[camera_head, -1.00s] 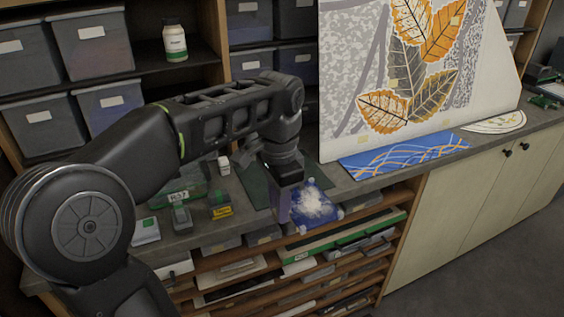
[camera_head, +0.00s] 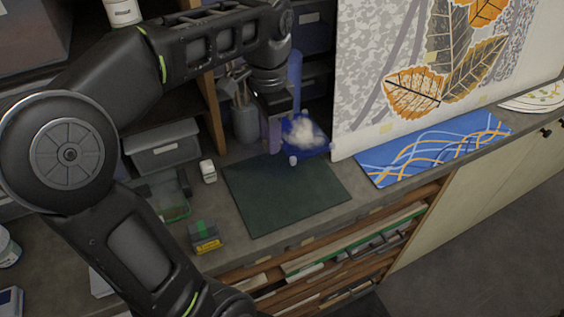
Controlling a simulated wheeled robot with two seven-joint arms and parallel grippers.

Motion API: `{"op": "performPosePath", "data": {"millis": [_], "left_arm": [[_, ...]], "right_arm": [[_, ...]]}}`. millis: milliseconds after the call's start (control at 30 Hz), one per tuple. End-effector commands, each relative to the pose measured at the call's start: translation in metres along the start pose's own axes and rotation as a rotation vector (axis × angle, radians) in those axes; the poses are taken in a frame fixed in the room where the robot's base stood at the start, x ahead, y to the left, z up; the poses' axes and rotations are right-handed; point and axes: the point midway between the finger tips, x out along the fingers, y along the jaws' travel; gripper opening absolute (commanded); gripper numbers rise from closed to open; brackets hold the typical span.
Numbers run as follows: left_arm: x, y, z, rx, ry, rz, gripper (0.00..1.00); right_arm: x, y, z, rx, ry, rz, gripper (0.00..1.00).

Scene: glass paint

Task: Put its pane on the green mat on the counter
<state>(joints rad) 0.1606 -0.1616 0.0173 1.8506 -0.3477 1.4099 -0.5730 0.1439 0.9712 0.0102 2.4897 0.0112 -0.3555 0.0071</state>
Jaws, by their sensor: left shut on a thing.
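My left gripper (camera_head: 274,135) is shut on a small blue pane (camera_head: 316,147) with a white cloudy patch and pale corner pieces. The pane is tilted, near the back right part of the green mat (camera_head: 275,195). I cannot tell whether its lower edge touches the mat or hangs above it. The mat lies flat on the grey counter (camera_head: 222,225), and its visible surface is bare. The gripper hides the pane's left edge. My right gripper is not in view.
A large leaf-patterned panel (camera_head: 400,70) leans at the back right, with a blue wavy-striped sheet (camera_head: 430,148) before it. A yellow-and-grey box (camera_head: 206,237), a small white bottle (camera_head: 208,171) and a green-edged clear container (camera_head: 172,200) stand left of the mat. A tool holder (camera_head: 244,122) stands behind.

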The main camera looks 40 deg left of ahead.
Motion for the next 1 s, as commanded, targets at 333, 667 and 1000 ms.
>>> {"op": "performPosePath", "data": {"millis": [333, 667, 1000], "left_arm": [[0.003, 0.0, 0.0, 0.0, 0.0, 0.0, 0.0], [0.048, 0.001, 0.0, 0.0, -0.003, 0.002, 0.0], [0.062, 0.0, 0.0, -0.001, 0.001, -0.001, 0.0]], "right_arm": [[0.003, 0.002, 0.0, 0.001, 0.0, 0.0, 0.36], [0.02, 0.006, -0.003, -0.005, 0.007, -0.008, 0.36], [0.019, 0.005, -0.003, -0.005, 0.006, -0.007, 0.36]]}}
